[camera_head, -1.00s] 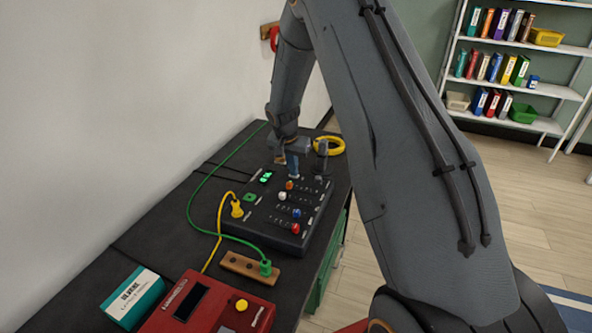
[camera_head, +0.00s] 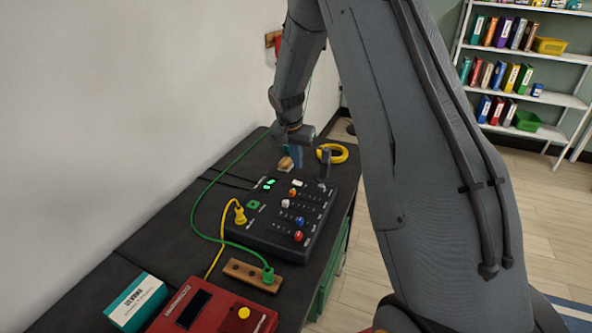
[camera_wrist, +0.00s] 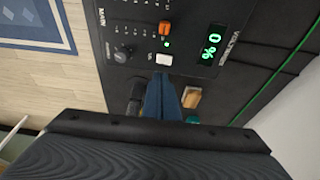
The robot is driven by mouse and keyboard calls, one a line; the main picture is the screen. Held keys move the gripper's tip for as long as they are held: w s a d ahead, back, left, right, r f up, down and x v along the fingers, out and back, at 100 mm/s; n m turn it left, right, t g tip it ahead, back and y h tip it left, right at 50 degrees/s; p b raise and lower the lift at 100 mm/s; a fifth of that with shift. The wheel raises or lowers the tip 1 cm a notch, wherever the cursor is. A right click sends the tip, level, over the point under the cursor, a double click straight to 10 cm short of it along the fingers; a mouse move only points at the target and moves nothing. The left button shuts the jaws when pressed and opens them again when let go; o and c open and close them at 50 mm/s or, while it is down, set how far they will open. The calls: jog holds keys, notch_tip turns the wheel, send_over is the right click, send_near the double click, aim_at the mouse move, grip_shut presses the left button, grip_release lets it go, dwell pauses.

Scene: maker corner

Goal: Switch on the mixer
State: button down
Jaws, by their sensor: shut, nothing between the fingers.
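The mixer (camera_head: 262,236) is a black console on the dark bench, with coloured knobs and lit green indicators. A white button (camera_wrist: 164,60) and a black knob (camera_wrist: 122,53) are near the mixer's edge. My gripper (camera_head: 297,164) has its blue fingers together and empty, above the mixer's far end. In the wrist view, my gripper's fingertips (camera_wrist: 162,77) appear just beside the white button; contact cannot be told.
A wooden block (camera_head: 285,164), a dark upright piece (camera_head: 326,166) and a yellow coil (camera_head: 338,153) lie beyond the mixer. Green (camera_head: 203,190) and yellow (camera_head: 222,222) cables run along its left. A red device (camera_head: 195,309) and a teal box (camera_head: 135,302) stand nearer.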

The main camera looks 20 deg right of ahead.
jog(key=s+d+b+v, duration=0.1)
jog(key=v, duration=0.5)
jog(key=shift+a+r, duration=0.2)
jog(key=shift+r, duration=0.15)
jog(key=shift+s, duration=0.1)
jog(key=shift+s, duration=0.1)
jog(key=s+a+n, duration=0.3)
jog(key=s, duration=0.7)
jog(key=s+a+f+n+g+y, duration=0.1)
jog(key=s+a+n, duration=0.2)
jog(key=s, duration=0.7)
jog(key=s+a+f+n+y, duration=0.1)
jog(key=s+a, duration=0.3)
jog(key=s, duration=0.7)
jog(key=shift+n, duration=0.9)
jog(key=shift+w, duration=0.1)
